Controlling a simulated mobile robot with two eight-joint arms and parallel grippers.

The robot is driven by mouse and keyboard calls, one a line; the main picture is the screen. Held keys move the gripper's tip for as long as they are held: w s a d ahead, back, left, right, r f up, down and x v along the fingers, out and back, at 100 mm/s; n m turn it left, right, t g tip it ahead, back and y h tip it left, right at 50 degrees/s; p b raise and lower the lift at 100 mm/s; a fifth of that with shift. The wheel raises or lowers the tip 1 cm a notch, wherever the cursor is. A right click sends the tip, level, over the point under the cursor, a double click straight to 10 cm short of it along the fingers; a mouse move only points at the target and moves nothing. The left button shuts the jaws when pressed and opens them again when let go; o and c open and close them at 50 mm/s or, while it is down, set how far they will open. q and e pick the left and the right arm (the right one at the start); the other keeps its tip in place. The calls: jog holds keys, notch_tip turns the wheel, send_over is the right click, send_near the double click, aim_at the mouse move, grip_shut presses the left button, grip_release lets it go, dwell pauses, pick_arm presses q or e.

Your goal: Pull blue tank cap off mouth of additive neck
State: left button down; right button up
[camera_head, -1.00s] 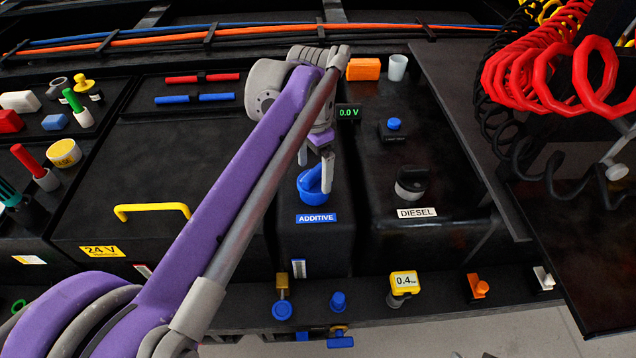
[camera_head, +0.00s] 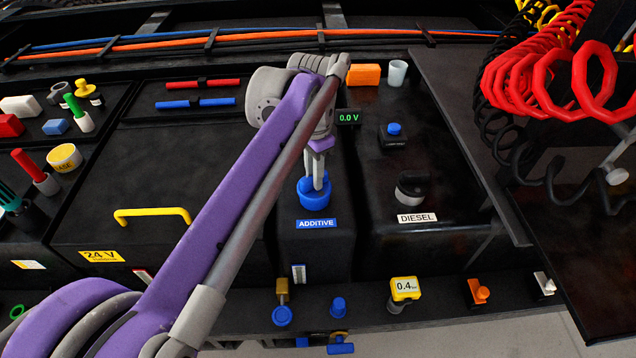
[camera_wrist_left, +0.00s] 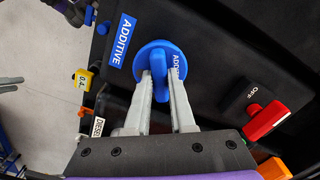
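The blue tank cap (camera_head: 314,200) sits at the top of the additive tank, just above the blue ADDITIVE label (camera_head: 316,223). In the left wrist view the cap (camera_wrist_left: 173,48) is a round disc with a raised grip bar and white lettering. My left gripper (camera_head: 315,184) reaches down to the cap from above. Its two fingers (camera_wrist_left: 161,76) stand on either side of the grip bar, close against it, and look shut on it. The neck's mouth is hidden under the cap.
The black DIESEL cap (camera_head: 411,187) and a blue button (camera_head: 394,129) are to the right. A yellow handle (camera_head: 152,214) is on the left. A red switch handle (camera_wrist_left: 266,120) lies near the gripper in the wrist view. Red coiled hoses (camera_head: 560,75) hang at upper right.

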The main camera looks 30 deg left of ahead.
pick_arm(q)
jog(key=c, duration=1.4)
grip_release()
grip_shut()
jog(key=shift+r, duration=0.15)
pick_arm(e)
jog(key=shift+r, duration=0.15)
pick_arm(q)
jog(key=shift+r+p, duration=0.8)
jog(key=shift+r, duration=0.1)
pick_arm(e)
jog(key=shift+w+r, duration=0.2)
jog(key=shift+r, duration=0.5)
pick_arm(q)
jog(key=shift+r+p, duration=0.5)
jog(key=shift+r, duration=0.25)
jog(key=shift+r+p, duration=1.2)
jog(key=shift+r, duration=0.5)
pick_arm(e)
jog(key=shift+w+r, duration=0.2)
jog(key=shift+r, duration=0.5)
jog(key=shift+w+r, duration=0.25)
jog(key=shift+r, duration=0.5)
jog(key=shift+w+r, duration=0.2)
jog(key=shift+r, duration=0.5)
